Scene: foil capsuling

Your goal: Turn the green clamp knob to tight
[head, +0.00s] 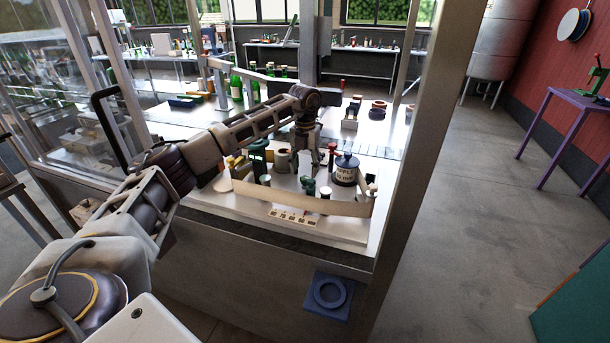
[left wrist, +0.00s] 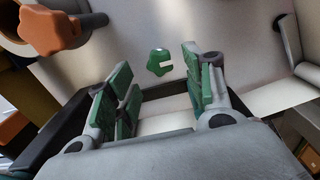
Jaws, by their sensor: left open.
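The green clamp knob (left wrist: 160,62) shows in the left wrist view as a small lobed shape against a pale surface, beyond and between my fingertips. My left gripper (left wrist: 155,78) is open, its green-padded fingers spread, with a gap between them and the knob. In the head view my left gripper (head: 307,150) points down over the bench. Green shapes just below it are too small to tell knob from finger pads. An orange-brown lobed knob (left wrist: 50,28) is at the upper left of the wrist view. My right gripper is not in view.
A curved tan band (head: 300,203) runs along the bench's front. A metal post (head: 417,130) rises at the right. Green bottles (head: 236,87) stand behind my arm.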

